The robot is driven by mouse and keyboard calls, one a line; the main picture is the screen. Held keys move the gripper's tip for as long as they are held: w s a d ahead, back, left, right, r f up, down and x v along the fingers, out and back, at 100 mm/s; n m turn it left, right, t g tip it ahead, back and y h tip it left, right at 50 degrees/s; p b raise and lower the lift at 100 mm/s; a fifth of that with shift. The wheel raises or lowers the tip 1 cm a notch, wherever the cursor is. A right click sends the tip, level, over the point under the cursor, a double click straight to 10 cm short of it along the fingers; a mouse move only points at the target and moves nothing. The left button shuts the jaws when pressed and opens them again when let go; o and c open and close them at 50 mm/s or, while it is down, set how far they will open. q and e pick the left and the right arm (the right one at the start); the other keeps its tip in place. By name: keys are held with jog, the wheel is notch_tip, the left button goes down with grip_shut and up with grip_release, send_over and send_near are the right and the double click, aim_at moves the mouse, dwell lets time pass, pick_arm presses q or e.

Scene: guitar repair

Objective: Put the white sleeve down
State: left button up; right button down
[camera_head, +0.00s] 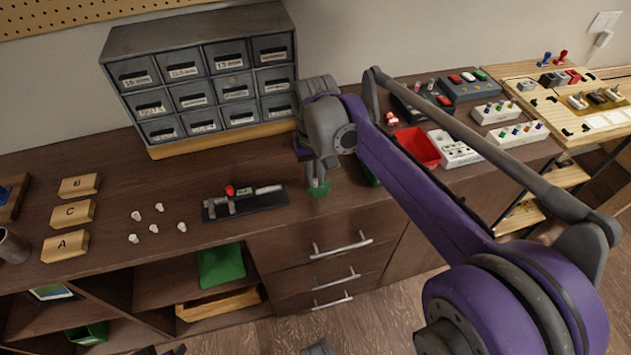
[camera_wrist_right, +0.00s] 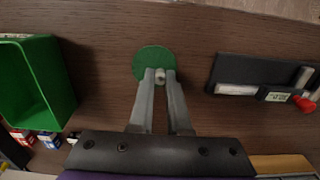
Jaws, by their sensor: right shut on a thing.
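My right gripper (camera_head: 318,184) points down at the front part of the brown worktop, over a small round green pad (camera_head: 320,191). In the right wrist view, the fingers of this gripper (camera_wrist_right: 160,78) are shut on a small white sleeve (camera_wrist_right: 160,74). The sleeve shows between the fingertips, over the green pad (camera_wrist_right: 148,56). I cannot tell whether the sleeve touches the pad. In the head view the sleeve is too small and covered to make out.
A black measuring fixture (camera_head: 245,205) with a red knob lies left of the pad. Several small white pieces (camera_head: 136,215) and lettered wooden blocks (camera_head: 72,213) are farther left. A grey drawer cabinet (camera_head: 200,75) stands behind. A red bin (camera_head: 418,146) and a green bin (camera_wrist_right: 60,85) are close by.

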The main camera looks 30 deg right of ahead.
aim_at(315, 181)
notch_tip(315, 181, up, 10)
jog(key=p, duration=0.1)
jog(key=shift+p, duration=0.4)
